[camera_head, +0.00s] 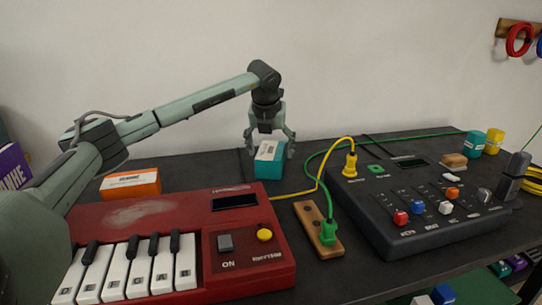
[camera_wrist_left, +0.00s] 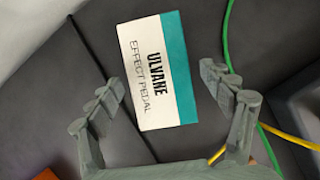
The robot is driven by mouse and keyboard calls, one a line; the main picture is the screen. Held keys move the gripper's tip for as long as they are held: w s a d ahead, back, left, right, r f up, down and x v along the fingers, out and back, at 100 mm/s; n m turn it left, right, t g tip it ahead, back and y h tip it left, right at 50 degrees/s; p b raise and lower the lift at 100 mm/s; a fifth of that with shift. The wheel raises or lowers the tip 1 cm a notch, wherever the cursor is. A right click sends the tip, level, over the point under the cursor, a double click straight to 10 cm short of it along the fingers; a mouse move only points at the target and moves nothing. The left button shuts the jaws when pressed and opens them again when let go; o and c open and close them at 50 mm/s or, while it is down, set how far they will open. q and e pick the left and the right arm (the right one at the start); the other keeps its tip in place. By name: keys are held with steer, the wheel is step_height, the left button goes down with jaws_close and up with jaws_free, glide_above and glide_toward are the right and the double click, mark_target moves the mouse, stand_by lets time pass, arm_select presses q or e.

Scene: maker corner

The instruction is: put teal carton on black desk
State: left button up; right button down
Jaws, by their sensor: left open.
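The teal carton (camera_head: 268,167), with a white label on top, stands on the black desk (camera_head: 365,289) towards the back. In the left wrist view the carton (camera_wrist_left: 156,70) shows its white face reading "ULVANE EFFECT PEDAL" and a teal edge. My left gripper (camera_head: 270,150) is open and points down at the carton, its fingers on either side of the carton's top in the head view. In the left wrist view the fingers (camera_wrist_left: 168,98) are apart, with the carton beyond and between them. I see no contact. My right gripper is not in view.
A red keyboard (camera_head: 140,222) fills the front left, with an orange box (camera_head: 130,185) behind it. A wooden block with jacks (camera_head: 318,228), cables and a black mixer (camera_head: 415,205) lie to the right. Small teal (camera_head: 475,143) and yellow containers stand far right.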

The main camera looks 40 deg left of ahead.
arm_select(q)
steer(key=v, duration=0.9)
steer(key=shift+s+r, duration=0.1)
steer(key=shift+r, duration=0.15)
